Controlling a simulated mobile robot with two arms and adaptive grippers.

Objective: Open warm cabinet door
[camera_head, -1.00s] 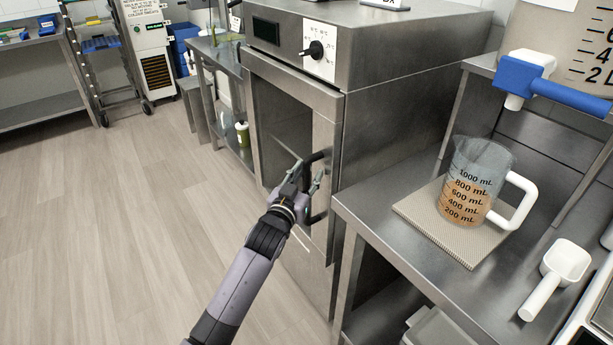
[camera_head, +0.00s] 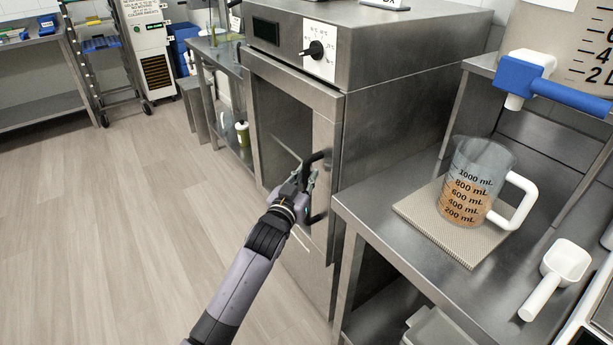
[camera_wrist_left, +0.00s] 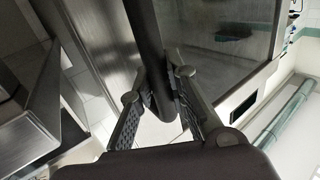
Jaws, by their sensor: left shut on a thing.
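The warm cabinet (camera_head: 393,110) is a steel box with a dial (camera_head: 315,50) and a small dark display on its upper front. Its door (camera_head: 322,150) has a dark glass window and appears shut. The black bar handle (camera_head: 318,215) is upright on the door's right side. My left gripper (camera_head: 308,180) is at the handle, its fingers shut around the bar. In the left wrist view the handle (camera_wrist_left: 150,50) runs down between the two fingers (camera_wrist_left: 155,100). My right gripper is not in view.
A steel table (camera_head: 375,225) right of the cabinet holds a measuring jug (camera_head: 465,185) on a mat (camera_head: 440,240) and a white scoop (camera_head: 555,275). A blue-handled tap (camera_head: 550,85) is above. The floor (camera_head: 130,220) left of the door is clear. A side table (camera_head: 215,60) stands behind.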

